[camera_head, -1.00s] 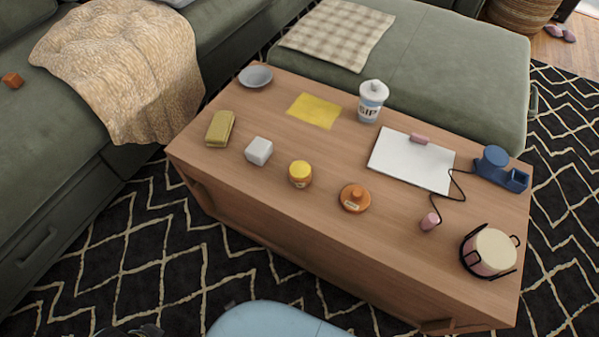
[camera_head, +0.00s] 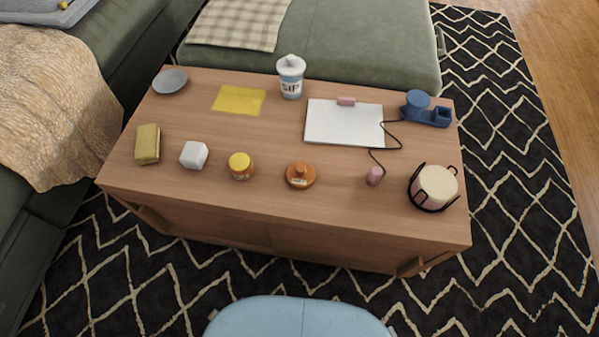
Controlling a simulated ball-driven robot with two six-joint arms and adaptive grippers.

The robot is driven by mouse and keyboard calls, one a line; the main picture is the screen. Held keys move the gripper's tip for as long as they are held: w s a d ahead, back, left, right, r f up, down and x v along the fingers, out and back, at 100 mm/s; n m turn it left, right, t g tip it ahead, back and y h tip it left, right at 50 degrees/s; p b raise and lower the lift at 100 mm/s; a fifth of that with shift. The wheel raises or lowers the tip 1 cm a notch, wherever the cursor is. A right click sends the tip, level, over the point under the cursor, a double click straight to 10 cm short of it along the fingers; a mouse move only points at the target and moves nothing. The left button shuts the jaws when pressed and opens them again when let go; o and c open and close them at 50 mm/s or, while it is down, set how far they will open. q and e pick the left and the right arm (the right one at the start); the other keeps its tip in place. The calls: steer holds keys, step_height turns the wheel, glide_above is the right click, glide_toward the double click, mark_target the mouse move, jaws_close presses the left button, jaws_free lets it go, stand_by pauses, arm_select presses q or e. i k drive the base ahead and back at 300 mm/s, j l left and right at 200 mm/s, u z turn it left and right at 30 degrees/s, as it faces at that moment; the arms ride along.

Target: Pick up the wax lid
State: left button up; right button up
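An orange-brown round lid (camera_head: 300,176) with a knob on top and a small pale label lies near the front edge of the wooden coffee table (camera_head: 240,207), about midway along it. It looks like the wax lid. Nothing covers it. Neither of my grippers shows in the head view, so their state and distance from the lid are hidden.
Beside the lid stand a yellow-capped jar (camera_head: 240,167) to the left and a pink cylinder (camera_head: 374,176) with a black cord to the right. A cream candle (camera_head: 437,184) sits in a black wire holder. A clipboard (camera_head: 344,124) lies behind.

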mark_target(301, 175)
steer(key=k+j+z, duration=0.1)
steer(key=z, duration=0.3)
steer(key=k+j+z, duration=0.1)
steer(key=z, duration=0.3)
steer(key=k+z, duration=0.2)
steer(key=z, duration=0.2)
